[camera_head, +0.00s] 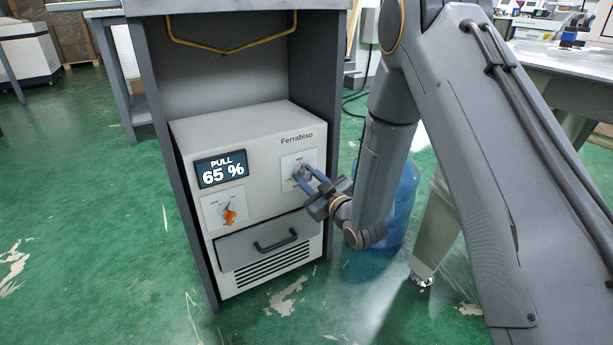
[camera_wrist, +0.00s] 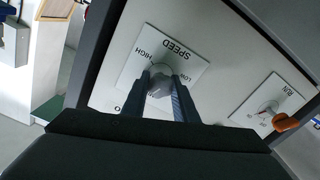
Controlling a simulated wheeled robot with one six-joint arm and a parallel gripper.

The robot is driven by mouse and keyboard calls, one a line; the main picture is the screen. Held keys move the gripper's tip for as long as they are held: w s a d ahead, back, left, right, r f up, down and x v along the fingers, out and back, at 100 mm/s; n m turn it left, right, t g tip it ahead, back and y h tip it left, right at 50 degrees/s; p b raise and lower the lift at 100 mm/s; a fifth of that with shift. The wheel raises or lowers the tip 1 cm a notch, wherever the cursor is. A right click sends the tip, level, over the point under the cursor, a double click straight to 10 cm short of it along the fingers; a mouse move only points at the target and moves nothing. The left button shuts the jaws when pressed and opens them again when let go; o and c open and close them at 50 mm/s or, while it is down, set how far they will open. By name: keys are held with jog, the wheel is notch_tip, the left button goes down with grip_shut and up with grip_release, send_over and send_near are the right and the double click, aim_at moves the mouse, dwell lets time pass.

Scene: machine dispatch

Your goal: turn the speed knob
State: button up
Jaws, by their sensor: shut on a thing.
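The grey speed knob (camera_wrist: 160,72) sits on a white plate labelled SPEED, with HIGH and LOW marks, in the wrist view. My gripper (camera_wrist: 161,88) is shut on the knob, with one blue-grey finger on each side. In the head view my gripper (camera_head: 304,172) reaches the upper right plate on the front of the Ferrabiso machine (camera_head: 256,128) from the right. The fingers hide most of the knob there. The display (camera_head: 221,170) reads PULL 65 %.
An orange run knob (camera_head: 229,216) is on the lower left plate. A drawer with a black handle (camera_head: 276,240) sits below. The machine stands inside a grey frame (camera_head: 160,110) whose right side is close to my gripper. A blue bottle (camera_head: 402,205) stands behind my arm.

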jog(key=shift+m+p, duration=1)
jog(key=shift+m, duration=0.3)
jog(key=o, duration=1.1)
jog(key=shift+c, duration=0.2)
jog(key=shift+s+d, duration=0.1)
jog(key=p+v, duration=0.2)
jog(key=v, duration=0.5)
jog(key=shift+s+d+p, duration=0.2)
jog(key=shift+s+p, duration=0.05)
jog(key=shift+p, duration=0.1)
